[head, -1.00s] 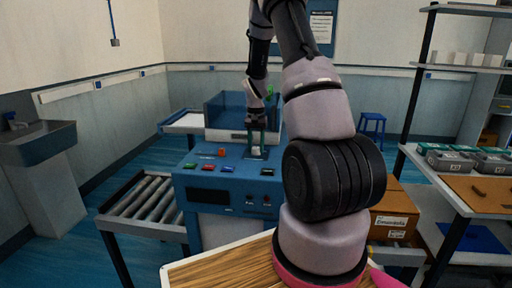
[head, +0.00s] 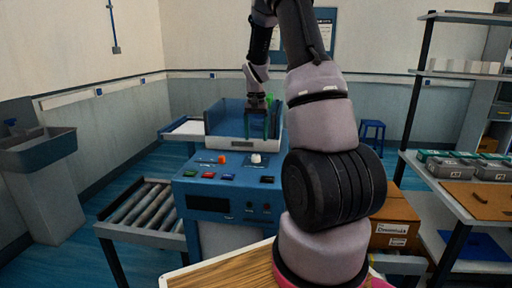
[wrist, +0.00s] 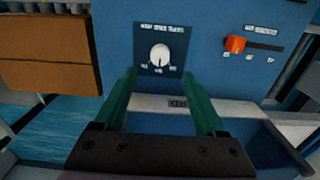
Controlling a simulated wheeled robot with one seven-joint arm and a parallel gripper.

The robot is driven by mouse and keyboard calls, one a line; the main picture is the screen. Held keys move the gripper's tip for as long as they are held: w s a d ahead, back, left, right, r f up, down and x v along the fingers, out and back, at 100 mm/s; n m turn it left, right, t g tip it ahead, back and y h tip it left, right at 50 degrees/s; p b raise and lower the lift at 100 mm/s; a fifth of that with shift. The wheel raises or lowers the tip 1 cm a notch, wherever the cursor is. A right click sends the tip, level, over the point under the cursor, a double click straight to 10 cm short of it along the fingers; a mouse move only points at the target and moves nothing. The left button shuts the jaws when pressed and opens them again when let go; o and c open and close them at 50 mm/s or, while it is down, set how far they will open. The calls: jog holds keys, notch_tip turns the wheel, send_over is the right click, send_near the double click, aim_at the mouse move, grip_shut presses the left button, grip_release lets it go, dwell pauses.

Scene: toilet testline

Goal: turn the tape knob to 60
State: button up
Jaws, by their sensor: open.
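A white round knob (head: 256,158) sits on the blue console top, with a dark label plate (wrist: 175,37) around it in the wrist view. The white knob also shows in the wrist view (wrist: 159,55). Its scale marks are too small to read, and where it points is unclear. My gripper (head: 257,133) is open and empty above the knob. In the wrist view, the green fingertips of my gripper (wrist: 159,73) are apart, one on either side of the knob in the picture, and do not touch it.
An orange slider (wrist: 235,44) in a slot is beside the knob plate. Coloured buttons (head: 228,177) line the console's front edge. A blue open-topped bin (head: 230,122) stands behind the console. A roller conveyor (head: 147,212) is to the left, and a cardboard box (head: 393,220) to the right.

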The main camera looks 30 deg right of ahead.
jog(key=shift+r, duration=1.25)
jog(key=s+a+r+n+t+y, duration=0.1)
jog(key=s+a+r+t, duration=0.1)
jog(key=s+a+r, duration=0.5)
jog(key=s+a+r+t, duration=0.2)
jog(key=s+r, duration=0.3)
jog(key=r, duration=0.5)
jog(key=s+a+r+t, duration=0.1)
jog(key=s+a+r, duration=0.1)
jog(key=s, duration=0.5)
jog(key=s+a+r+n+t+y, duration=0.1)
jog(key=s+a, duration=0.3)
jog(key=s, duration=0.4)
jog(key=shift+s+a+r+n+t, duration=0.15)
jog(key=shift+a+r+n+t, duration=0.15)
jog(key=shift+r+t, duration=0.3)
